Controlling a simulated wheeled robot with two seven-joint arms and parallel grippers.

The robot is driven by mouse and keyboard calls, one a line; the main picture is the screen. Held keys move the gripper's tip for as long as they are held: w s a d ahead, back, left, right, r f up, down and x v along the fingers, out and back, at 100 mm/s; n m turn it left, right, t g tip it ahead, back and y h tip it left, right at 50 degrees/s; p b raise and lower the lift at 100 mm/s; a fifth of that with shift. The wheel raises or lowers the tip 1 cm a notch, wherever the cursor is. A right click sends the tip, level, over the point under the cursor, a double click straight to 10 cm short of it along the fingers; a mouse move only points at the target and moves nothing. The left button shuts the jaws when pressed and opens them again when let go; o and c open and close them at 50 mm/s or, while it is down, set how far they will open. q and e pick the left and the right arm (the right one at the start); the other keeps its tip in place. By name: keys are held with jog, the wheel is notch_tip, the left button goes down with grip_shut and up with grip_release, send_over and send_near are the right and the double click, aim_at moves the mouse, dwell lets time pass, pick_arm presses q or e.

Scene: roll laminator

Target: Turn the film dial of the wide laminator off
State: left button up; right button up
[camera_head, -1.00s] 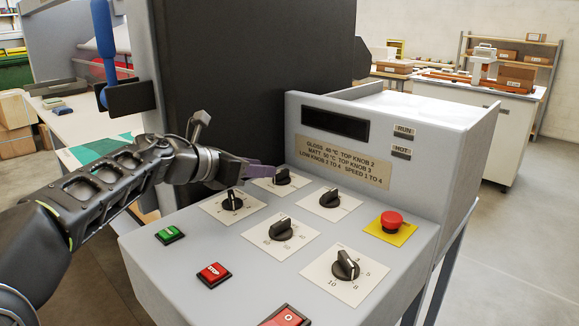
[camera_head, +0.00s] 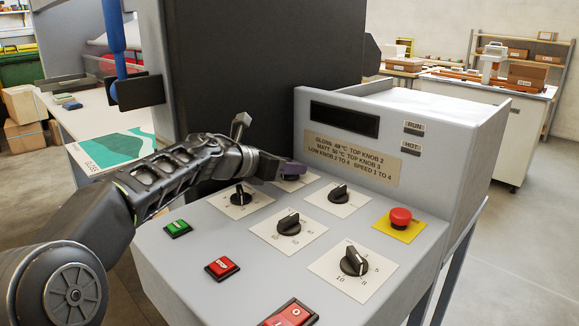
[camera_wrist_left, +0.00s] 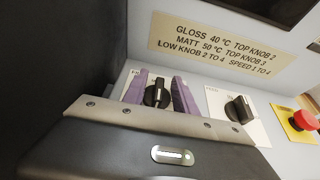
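The laminator's control panel (camera_head: 200,262) carries several black dials on white plates. My left gripper (camera_head: 291,169), with purple fingers, is at the back dial below the label. In the left wrist view its fingers (camera_wrist_left: 160,92) stand on either side of that black dial (camera_wrist_left: 157,94), with a gap seeming to remain around its raised grip. The gripper hides most of this dial in the head view. I cannot read which is the film dial. My right gripper is not in view.
A red emergency button (camera_head: 400,216) on yellow, a green button (camera_head: 177,228), a red stop button (camera_head: 222,267) and a red switch (camera_head: 290,314) share the panel. The upright box with the label (camera_head: 352,157) and a dark cover (camera_head: 255,70) stand close behind the gripper.

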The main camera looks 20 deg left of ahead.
pick_arm(q)
grip_shut()
dwell(0.3)
dwell(0.3)
